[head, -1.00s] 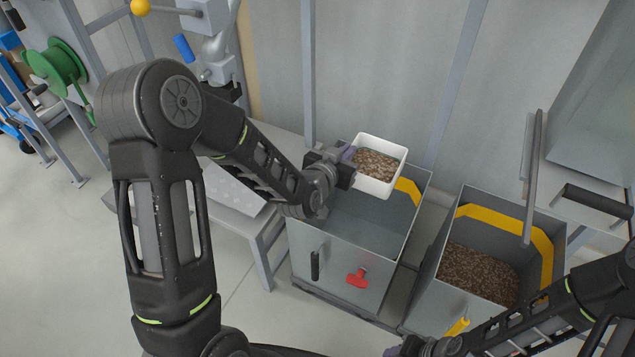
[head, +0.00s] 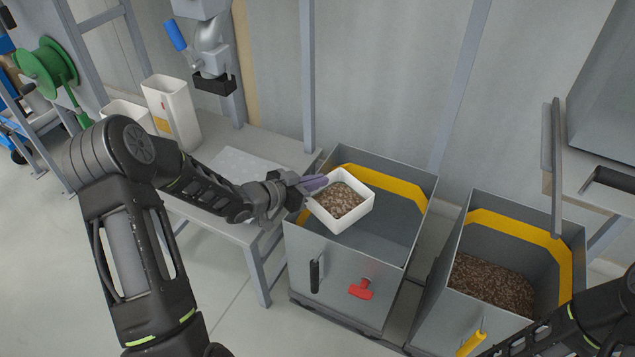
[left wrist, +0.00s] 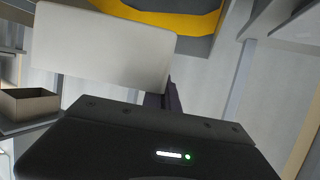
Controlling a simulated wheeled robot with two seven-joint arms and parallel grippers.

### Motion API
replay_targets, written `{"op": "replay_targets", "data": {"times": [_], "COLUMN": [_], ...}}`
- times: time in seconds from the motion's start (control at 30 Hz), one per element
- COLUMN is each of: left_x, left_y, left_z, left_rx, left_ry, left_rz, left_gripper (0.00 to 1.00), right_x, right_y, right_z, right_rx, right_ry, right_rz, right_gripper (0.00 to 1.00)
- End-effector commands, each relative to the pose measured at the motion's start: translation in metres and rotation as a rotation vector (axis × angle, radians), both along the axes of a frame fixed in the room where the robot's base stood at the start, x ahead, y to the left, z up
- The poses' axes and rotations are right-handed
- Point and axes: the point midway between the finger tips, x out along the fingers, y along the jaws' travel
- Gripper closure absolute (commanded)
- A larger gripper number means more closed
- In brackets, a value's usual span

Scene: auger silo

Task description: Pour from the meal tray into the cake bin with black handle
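The white meal tray (head: 358,217), with brown pellets (head: 340,201) in it, is held by my left gripper (head: 314,184), whose purple fingers are shut on its left rim. The tray appears roughly level above the left part of the grey cake bin with the black handle (head: 314,276). In the left wrist view the tray (left wrist: 105,45) shows as a pale wall beyond the gripper body. My right arm reaches in at the lower right, its gripper outside the picture.
A second grey bin (head: 437,293) with a yellow handle (head: 471,343) stands to the right, holding brown pellets (head: 490,284). A red lever (head: 361,289) is on the front bin wall. A table (head: 225,222) with white containers (head: 172,112) stands left. A grey hopper (head: 605,90) is at right.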

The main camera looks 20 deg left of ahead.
Motion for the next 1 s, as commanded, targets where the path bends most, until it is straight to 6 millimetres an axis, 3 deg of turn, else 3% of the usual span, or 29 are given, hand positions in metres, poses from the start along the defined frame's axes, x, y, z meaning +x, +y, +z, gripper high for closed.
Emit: {"op": "replay_targets", "data": {"times": [0.6,1.0], "left_x": [0.002,0.002], "left_y": [-0.002,-0.001], "left_z": [0.000,-0.004], "left_rx": [0.080,0.089], "left_ry": [0.159,0.177], "left_rz": [0.000,0.000], "left_gripper": [1.00,1.00], "right_x": [0.000,0.000], "right_y": [0.000,0.000], "right_z": [0.043,0.043], "right_rx": [0.000,0.000], "right_ry": [0.000,0.000], "right_rz": [-0.001,-0.001], "right_gripper": [0.64,0.64]}}
